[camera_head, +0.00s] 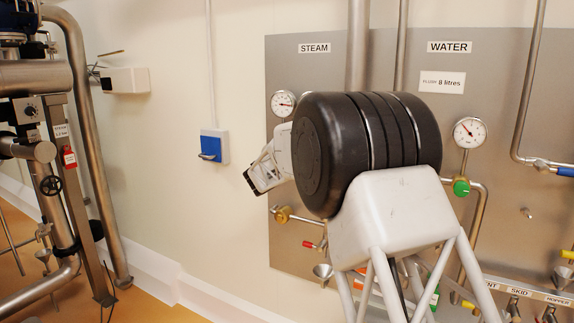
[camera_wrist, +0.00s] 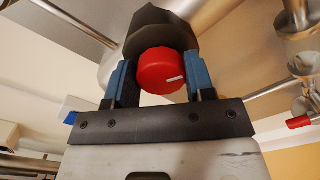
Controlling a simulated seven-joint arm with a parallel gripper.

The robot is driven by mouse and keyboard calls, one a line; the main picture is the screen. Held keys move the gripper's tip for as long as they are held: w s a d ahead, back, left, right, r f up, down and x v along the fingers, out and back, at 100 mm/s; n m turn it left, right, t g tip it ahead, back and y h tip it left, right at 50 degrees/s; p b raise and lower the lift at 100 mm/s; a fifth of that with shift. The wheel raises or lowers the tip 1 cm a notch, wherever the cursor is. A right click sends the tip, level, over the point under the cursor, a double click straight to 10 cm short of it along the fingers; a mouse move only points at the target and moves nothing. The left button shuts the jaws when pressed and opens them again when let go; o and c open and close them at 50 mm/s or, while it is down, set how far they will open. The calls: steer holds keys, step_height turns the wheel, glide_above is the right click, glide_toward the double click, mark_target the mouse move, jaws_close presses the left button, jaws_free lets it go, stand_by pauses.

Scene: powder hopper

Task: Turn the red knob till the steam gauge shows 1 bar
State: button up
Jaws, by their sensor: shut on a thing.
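The red knob (camera_wrist: 160,70) with a white mark on its face shows in the wrist view, in front of a dark faceted body. My gripper (camera_wrist: 159,80) has its two blue-padded fingers on either side of the knob and is shut on it. In the head view my arm hides the knob and most of the gripper. The steam gauge (camera_head: 284,103) is a round white dial under the STEAM label, at the left of the grey panel.
The grey panel (camera_head: 330,70) also carries a water gauge (camera_head: 469,132) with a green knob (camera_head: 461,187) below it. A blue box (camera_head: 213,147) is on the wall at the left. Pipes and small valves crowd the panel's lower part.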

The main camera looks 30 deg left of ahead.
steer(key=shift+n, duration=0.4)
steer(key=shift+a+n, duration=0.2)
steer(key=shift+n, duration=3.8)
steer(key=o, duration=0.9)
steer(key=shift+s, duration=3.9)
